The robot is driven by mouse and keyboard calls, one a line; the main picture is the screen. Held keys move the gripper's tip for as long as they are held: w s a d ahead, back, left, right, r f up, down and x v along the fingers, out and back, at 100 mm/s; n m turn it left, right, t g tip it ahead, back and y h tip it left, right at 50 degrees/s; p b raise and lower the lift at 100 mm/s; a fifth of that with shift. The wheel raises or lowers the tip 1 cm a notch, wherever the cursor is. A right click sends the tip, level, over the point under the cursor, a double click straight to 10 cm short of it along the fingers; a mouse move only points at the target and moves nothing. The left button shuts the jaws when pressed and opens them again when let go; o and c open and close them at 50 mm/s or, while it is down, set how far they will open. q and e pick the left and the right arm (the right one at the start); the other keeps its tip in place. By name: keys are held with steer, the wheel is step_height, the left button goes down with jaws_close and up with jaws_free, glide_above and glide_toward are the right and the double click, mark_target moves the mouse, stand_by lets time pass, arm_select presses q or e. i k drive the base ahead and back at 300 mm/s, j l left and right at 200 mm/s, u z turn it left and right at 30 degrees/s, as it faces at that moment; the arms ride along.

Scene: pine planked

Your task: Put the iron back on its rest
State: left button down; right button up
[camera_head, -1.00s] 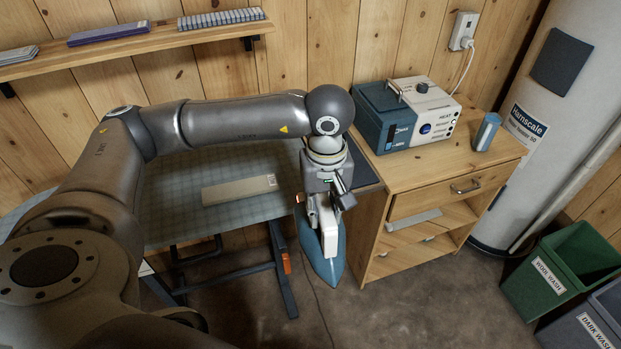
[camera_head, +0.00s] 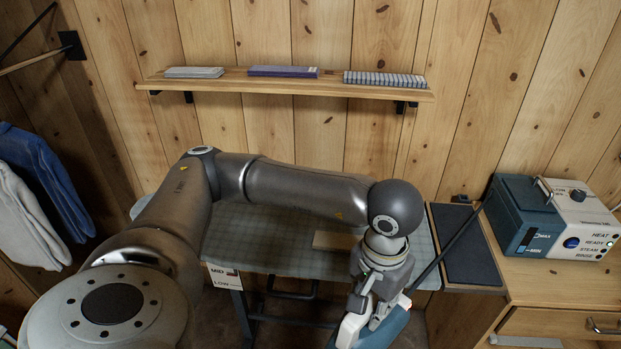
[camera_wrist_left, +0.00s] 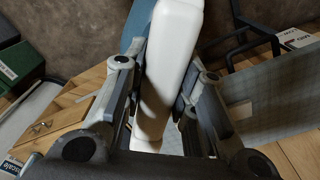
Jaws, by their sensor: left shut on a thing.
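My left gripper (camera_head: 372,300) is shut on the white handle of the iron (camera_head: 388,332), whose blue body hangs at the bottom edge of the head view, partly cut off. In the left wrist view the white handle (camera_wrist_left: 168,75) sits between both fingers, with part of the blue body behind it. The iron is held in front of the right end of the grey ironing board (camera_head: 270,235). A dark flat pad, which looks like the rest (camera_head: 464,246), lies empty to the right of the board, beside the steam station (camera_head: 555,222). My right gripper is not seen.
A dark hose or rod (camera_head: 452,243) runs from near the station across the pad toward the iron. A pale flat block (camera_head: 335,241) lies on the board. A wall shelf (camera_head: 290,87) hangs above. The wooden cabinet (camera_head: 560,285) stands at right.

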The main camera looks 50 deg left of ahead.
mark_target(464, 246)
steer(key=u, duration=0.65)
steer(key=i+l+z, duration=0.2)
steer(key=i+l, duration=0.3)
steer(key=l, duration=0.25)
steer(key=i+l+z, duration=0.25)
steer(key=i+l, duration=0.25)
steer(key=l, duration=0.15)
